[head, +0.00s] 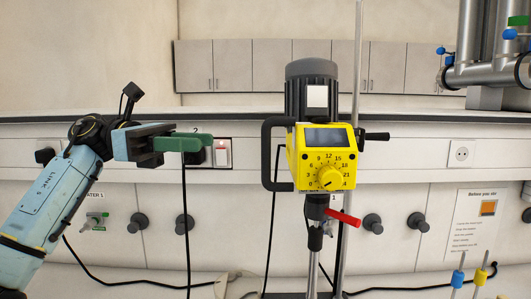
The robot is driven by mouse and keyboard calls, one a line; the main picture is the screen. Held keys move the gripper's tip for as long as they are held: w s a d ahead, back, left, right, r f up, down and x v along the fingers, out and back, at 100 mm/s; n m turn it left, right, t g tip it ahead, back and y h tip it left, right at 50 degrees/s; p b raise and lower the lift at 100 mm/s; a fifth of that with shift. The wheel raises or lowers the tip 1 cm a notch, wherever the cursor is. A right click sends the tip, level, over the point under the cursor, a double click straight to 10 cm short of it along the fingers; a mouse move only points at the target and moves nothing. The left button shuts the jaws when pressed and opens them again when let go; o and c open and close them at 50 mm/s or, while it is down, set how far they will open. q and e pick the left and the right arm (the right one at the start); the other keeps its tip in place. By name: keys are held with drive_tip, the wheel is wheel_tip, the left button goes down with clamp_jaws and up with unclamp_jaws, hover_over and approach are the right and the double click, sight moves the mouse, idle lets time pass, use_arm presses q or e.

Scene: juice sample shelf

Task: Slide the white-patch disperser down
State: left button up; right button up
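The disperser (321,157) stands upright in the middle of the head view. It has a yellow body with a dial and dark display, and a dark motor on top that bears a white patch (317,96). A black loop handle (267,155) is on its left side and a black knob (376,136) on its right. A vertical metal rod (357,60) runs behind it. My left gripper (205,143), with green fingers, is left of the handle and apart from it in the picture. The fingers overlap side-on, so their opening is hidden. My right gripper is not in view.
A red lever (343,217) sits below the yellow body. A wall switch (223,153) shows just beside my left fingertips. Black cables (187,230) hang on the left. Metal pipes (485,72) are at upper right, and two pipette-like items (458,277) at lower right.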

use_arm(q)
drive_tip(key=p, duration=0.2)
hover_over(266, 184)
drive_tip(key=shift+w, duration=0.35)
clamp_jaws()
